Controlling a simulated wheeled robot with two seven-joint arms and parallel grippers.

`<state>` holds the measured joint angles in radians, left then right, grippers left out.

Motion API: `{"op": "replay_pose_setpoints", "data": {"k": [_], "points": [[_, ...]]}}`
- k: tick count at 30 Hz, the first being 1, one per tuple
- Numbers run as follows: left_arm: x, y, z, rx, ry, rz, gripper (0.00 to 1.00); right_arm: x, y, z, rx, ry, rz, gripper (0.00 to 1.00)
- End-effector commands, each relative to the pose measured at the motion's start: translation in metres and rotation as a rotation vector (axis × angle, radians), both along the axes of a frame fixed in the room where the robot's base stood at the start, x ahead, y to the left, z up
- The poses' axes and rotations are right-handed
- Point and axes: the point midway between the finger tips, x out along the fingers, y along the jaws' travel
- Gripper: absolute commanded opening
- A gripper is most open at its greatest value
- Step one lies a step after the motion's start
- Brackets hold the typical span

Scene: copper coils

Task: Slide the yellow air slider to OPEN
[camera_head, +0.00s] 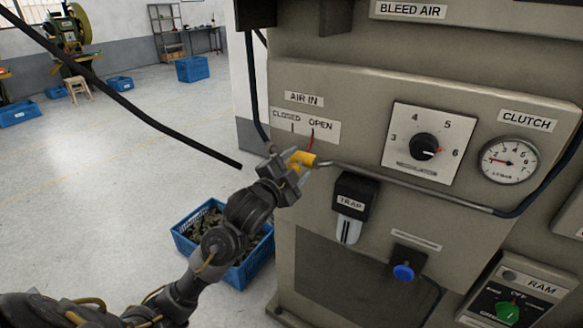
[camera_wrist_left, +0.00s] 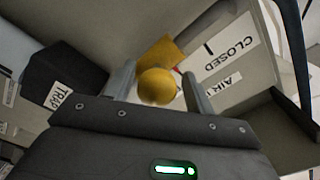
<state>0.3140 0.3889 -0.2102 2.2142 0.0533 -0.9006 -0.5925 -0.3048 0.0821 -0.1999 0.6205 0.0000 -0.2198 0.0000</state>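The yellow air slider (camera_head: 303,158) is on the grey panel, below the AIR IN plate (camera_head: 305,124) with its CLOSED and OPEN labels. A thin red pointer rises from near the slider toward the OPEN mark, right of the CLOSED mark. My left gripper (camera_head: 287,167) is at the slider. In the left wrist view the slider's round yellow end (camera_wrist_left: 157,86) lies between the two fingers of my left gripper (camera_wrist_left: 158,74). The fingers look apart, with narrow gaps beside the knob; contact is unclear. My right gripper is not in view.
A metal pipe (camera_head: 420,190) runs right from the slider. The black TRAP unit (camera_head: 354,197) and a blue knob (camera_head: 403,272) stick out below. A blue crate (camera_head: 188,240) of dark parts stands on the floor behind my left arm.

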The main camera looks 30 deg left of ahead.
Motion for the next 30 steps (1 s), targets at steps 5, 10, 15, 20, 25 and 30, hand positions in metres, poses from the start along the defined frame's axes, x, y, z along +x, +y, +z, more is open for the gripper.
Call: {"op": "replay_pose_setpoints", "data": {"k": [5,10,15,20,25,30], "points": [[0.000,0.000,-0.001,0.000,0.003,0.001,0.56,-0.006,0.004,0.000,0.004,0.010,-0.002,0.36],[-0.002,0.002,-0.002,0.000,0.006,0.004,0.56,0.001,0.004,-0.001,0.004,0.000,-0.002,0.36],[-0.013,0.002,-0.004,0.001,0.006,0.003,0.56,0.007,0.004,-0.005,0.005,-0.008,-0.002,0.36],[-0.043,0.003,-0.006,0.002,0.005,0.002,0.56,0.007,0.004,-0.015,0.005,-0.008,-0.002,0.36],[-0.083,0.003,-0.006,0.003,0.004,-0.001,0.56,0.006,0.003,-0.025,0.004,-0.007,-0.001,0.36],[-0.095,0.003,0.002,-0.004,0.011,-0.005,0.56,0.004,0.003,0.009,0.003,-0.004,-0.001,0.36]]}}
